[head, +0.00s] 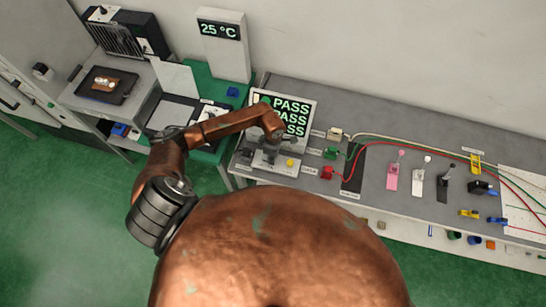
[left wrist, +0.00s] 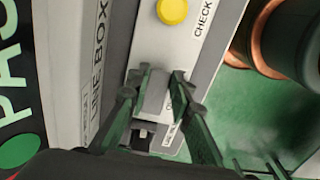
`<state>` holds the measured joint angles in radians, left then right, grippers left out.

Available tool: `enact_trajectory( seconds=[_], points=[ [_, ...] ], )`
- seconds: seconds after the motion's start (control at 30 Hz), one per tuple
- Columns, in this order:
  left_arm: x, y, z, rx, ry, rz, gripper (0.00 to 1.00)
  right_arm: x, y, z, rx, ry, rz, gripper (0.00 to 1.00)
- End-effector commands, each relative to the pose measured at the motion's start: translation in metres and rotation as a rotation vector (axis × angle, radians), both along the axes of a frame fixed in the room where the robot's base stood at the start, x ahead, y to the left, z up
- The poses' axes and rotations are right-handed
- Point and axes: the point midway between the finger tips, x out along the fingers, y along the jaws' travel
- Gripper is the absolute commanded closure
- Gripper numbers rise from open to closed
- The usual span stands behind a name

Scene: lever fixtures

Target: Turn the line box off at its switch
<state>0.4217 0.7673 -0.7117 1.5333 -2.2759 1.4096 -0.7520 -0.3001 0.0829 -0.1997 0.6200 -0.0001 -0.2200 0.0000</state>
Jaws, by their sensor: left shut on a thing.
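The line box (head: 262,167) stands on the grey bench, below the screen (head: 291,104) reading PASS. In the left wrist view its pale face (left wrist: 215,25) carries a yellow button (left wrist: 172,11) beside the word CHECK, and a LINE BOX label runs along its side. My left gripper (head: 272,147) is over the box. In the left wrist view the fingers (left wrist: 161,84) are shut on the grey switch (left wrist: 155,102), with the button apart beyond them. The fingers partly hide the switch and a small label beside it. My right gripper is in neither view.
Pink (head: 392,176), white and dark lever fixtures stand farther right. A 25 °C display (head: 222,45) stands behind at left. Green floor is open in front of the bench.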

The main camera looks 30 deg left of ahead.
Motion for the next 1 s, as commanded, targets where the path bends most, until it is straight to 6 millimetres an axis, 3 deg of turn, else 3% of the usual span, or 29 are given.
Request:
enact_trajectory(
  seconds=[0.6,1.0],
  points=[
    [-0.004,0.013,-0.001,-0.352,-0.081,0.002,1.0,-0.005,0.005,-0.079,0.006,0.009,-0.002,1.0],
    [-0.004,0.014,0.006,-0.421,-0.099,0.001,1.0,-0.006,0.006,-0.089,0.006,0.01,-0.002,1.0]
  ],
)
